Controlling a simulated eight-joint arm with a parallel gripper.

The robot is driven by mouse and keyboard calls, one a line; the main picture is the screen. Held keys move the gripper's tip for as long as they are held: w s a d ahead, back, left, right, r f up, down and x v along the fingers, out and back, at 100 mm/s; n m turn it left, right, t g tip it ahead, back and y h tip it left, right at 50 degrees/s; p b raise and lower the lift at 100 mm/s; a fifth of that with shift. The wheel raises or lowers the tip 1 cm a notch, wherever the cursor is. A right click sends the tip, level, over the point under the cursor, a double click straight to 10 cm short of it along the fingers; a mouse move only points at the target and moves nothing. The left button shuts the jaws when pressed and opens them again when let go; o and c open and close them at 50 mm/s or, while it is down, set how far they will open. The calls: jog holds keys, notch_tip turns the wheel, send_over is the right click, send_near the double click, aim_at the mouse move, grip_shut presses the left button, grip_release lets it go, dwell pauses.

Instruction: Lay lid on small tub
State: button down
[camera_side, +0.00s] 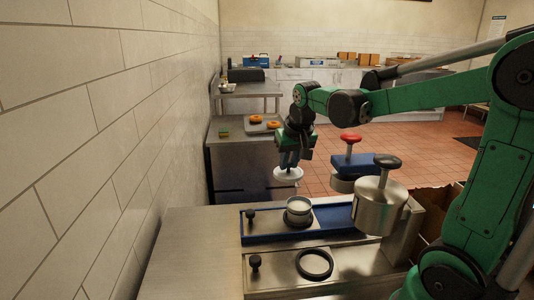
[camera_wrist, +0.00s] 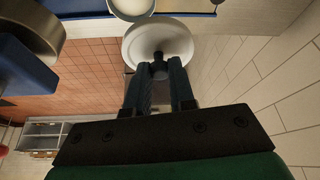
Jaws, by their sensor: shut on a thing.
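A round white lid (camera_side: 288,177) with a small dark knob hangs from my gripper (camera_side: 289,162). In the wrist view the lid (camera_wrist: 150,43) shows its top, and the fingertips of my gripper (camera_wrist: 160,68) are closed on its knob. The small tub (camera_side: 298,207) is a short round metal cup with a pale inside, standing upright on the worktop unit. Its rim and inside (camera_wrist: 131,6) show at the top of the wrist view. In the side view the lid is above and a little left of the tub, and looks apart from it.
A blue tray (camera_side: 263,238) surrounds the tub's place, with a black knob (camera_side: 250,213) at its left. A metal pot (camera_side: 377,212) with a black-knobbed top and a blue block (camera_side: 352,160) with a red knob stand to the right. A black ring (camera_side: 314,263) lies in front.

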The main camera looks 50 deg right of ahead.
aim_at(301, 171)
jog(key=shift+s+d+f+m+h, duration=0.15)
jog(key=shift+s+d+f+m, duration=0.15)
jog(key=shift+s+m, duration=0.25)
jog(key=shift+s+d+f+m+h, duration=0.15)
jog(key=shift+s+d+m, duration=0.2)
jog(key=shift+s+m, duration=0.2)
jog(key=shift+s+f+g, duration=0.1)
jog(key=shift+f+g, duration=0.1)
jog(key=shift+g, duration=0.1)
jog(key=shift+f, duration=2.75)
jog(key=shift+f, duration=0.2)
jog(key=shift+c, duration=0.5)
grip_release()
jog(key=shift+r, duration=3.5)
